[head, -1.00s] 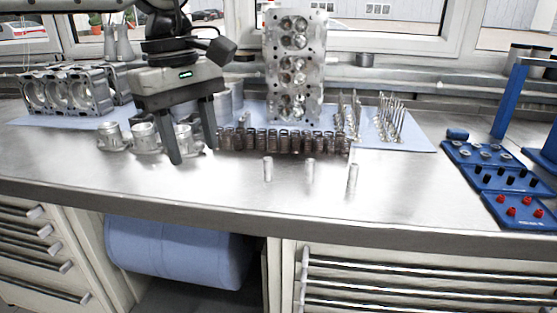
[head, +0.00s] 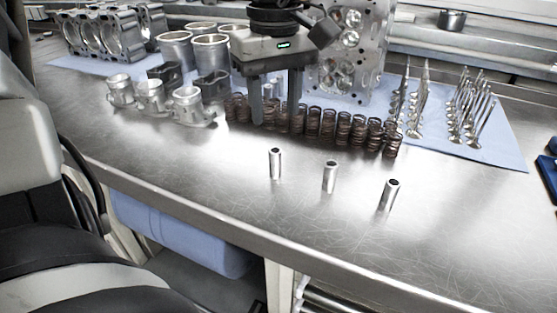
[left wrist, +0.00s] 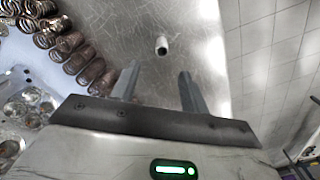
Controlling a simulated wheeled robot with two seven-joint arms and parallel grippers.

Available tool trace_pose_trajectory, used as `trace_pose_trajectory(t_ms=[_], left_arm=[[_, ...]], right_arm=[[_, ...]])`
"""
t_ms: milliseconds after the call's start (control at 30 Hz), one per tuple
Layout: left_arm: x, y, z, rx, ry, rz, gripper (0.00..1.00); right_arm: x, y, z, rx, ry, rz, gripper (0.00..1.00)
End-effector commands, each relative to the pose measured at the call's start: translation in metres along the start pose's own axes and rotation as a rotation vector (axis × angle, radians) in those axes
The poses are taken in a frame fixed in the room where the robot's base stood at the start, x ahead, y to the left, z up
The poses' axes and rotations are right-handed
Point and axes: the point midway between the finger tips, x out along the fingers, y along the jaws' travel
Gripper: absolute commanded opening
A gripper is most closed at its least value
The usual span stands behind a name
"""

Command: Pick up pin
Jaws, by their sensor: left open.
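Three small silver hollow pins stand upright on the steel bench in the head view: a left pin (head: 275,164), a middle pin (head: 329,178) and a right pin (head: 388,196). My left gripper (head: 276,125) is open and empty, fingers pointing down, in front of the spring row and behind the left pin in the picture. In the left wrist view, one pin (left wrist: 162,46) shows just beyond the gap between the open fingers (left wrist: 158,74), apart from them. Which pin this is I cannot tell for sure. My right gripper is in neither view.
A row of dark coil springs (head: 329,127) stands behind the pins. Pistons (head: 150,96) stand to the left, valves (head: 466,110) on a blue mat (head: 508,155) to the right, and a cylinder head (head: 372,60) behind. The bench front (head: 250,215) is clear.

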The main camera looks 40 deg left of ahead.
Motion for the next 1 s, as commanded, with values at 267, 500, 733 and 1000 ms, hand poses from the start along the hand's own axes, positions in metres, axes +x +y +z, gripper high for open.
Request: trace_pose_trajectory(t_ms=[267,500,733,1000], left_arm=[[0.042,-0.001,0.000,-0.001,-0.001,-0.003,0.45],[0.063,-0.003,0.002,0.000,-0.003,-0.004,0.45],[0.093,-0.005,0.003,0.000,-0.001,-0.002,0.45],[0.097,-0.004,0.003,-0.001,-0.001,0.000,0.45]], right_arm=[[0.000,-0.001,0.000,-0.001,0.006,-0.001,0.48],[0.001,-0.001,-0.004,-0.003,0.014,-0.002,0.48],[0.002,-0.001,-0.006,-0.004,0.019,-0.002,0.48],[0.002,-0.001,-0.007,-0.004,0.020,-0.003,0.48]])
